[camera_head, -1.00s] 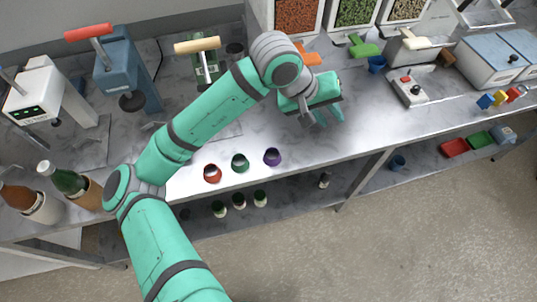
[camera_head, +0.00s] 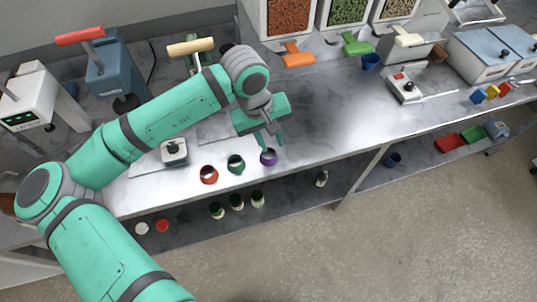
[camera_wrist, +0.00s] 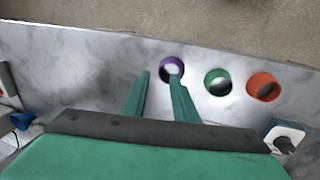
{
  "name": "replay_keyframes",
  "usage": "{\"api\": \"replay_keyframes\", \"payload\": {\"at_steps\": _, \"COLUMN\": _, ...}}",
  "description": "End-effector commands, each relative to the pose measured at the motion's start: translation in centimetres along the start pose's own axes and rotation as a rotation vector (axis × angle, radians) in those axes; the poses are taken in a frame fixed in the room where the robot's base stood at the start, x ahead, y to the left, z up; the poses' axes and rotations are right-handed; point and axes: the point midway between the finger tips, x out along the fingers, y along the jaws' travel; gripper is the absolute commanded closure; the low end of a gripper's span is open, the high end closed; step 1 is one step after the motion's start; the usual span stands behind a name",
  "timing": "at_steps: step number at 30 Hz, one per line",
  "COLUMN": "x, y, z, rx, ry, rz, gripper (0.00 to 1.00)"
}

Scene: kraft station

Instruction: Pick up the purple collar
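The purple collar (camera_head: 268,157) is a short open ring standing on the metal counter near its front edge, the rightmost of three collars. It also shows in the wrist view (camera_wrist: 171,68), just beyond my fingertips. My gripper (camera_head: 268,140) is above and slightly behind the collar in the head view. In the wrist view my gripper (camera_wrist: 160,76) has its two fingers spread with a gap between them and nothing held. The right fingertip overlaps the collar's lower rim in that view; I cannot tell whether they touch.
A green collar (camera_head: 236,164) and a red collar (camera_head: 209,174) stand close beside the purple one. A small scale-like device (camera_head: 174,152) sits behind them to the left. The counter to the right (camera_head: 330,125) is clear. Several small jars stand on the lower shelf.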

Motion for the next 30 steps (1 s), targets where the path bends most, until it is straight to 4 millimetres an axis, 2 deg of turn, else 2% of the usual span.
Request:
{"api": "replay_keyframes", "payload": {"at_steps": 12, "x": 4.8, "y": -0.2, "z": -0.1, "rx": -0.002, "ry": 0.0, "rz": 0.001, "gripper": 0.74}}
{"api": "replay_keyframes", "payload": {"at_steps": 20, "x": 5.1, "y": -0.2, "z": -0.1, "rx": -0.002, "ry": 0.0, "rz": 0.001, "gripper": 0.74}}
{"api": "replay_keyframes", "payload": {"at_steps": 21, "x": 5.1, "y": -0.2, "z": -0.1, "rx": -0.001, "ry": 0.0, "rz": 0.001, "gripper": 0.76}}
{"api": "replay_keyframes", "payload": {"at_steps": 24, "x": 5.1, "y": -0.2, "z": -0.1, "rx": -0.001, "ry": 0.0, "rz": 0.001, "gripper": 1.0}}
{"api": "replay_keyframes", "payload": {"at_steps": 30, "x": 5.1, "y": -0.2, "z": -0.1, "rx": -0.001, "ry": 0.0, "rz": 0.001, "gripper": 1.0}}
